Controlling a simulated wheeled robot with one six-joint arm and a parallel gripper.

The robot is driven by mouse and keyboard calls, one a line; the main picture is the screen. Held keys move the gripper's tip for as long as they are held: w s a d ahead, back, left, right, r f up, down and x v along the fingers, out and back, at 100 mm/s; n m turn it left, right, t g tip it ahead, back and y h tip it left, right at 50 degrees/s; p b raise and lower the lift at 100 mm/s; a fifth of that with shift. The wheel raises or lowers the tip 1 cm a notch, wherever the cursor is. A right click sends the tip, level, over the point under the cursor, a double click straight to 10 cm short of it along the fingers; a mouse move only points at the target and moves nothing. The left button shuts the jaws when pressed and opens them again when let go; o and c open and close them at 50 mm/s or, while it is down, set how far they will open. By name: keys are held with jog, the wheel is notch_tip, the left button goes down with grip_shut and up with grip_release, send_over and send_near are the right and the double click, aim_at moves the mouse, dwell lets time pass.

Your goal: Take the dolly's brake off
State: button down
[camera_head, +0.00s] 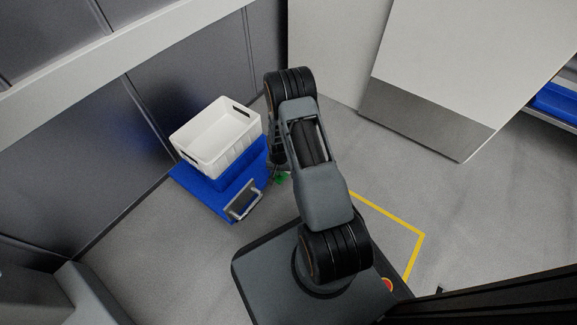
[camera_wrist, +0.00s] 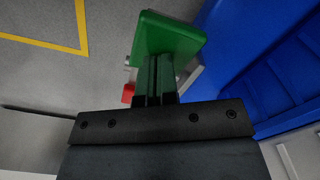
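The blue dolly (camera_head: 213,196) stands on the floor left of my arm in the head view, and its blue body (camera_wrist: 262,60) fills the right of the wrist view. A green brake pedal (camera_wrist: 168,36) sticks out beside the dolly, and a bit of green (camera_head: 281,179) shows next to my arm in the head view. A small red part (camera_wrist: 128,93) sits just left of my fingers. My gripper (camera_wrist: 157,66) has its two dark fingers close together, over the green pedal. I cannot tell whether they touch it. In the head view the arm hides the gripper.
A white crate (camera_head: 217,136) stands on the dolly, which has a grey handle (camera_head: 245,205) at its near side. Dark wall panels stand behind it. A yellow floor line (camera_head: 391,217) lies right of my arm. A large white panel (camera_head: 470,60) stands at the upper right.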

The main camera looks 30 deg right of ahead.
jog(key=shift+f+b, duration=0.6)
jog(key=shift+f, duration=0.25)
jog(key=shift+r, duration=0.1)
jog(key=shift+r+p, duration=2.65)
jog(key=shift+r, duration=0.85)
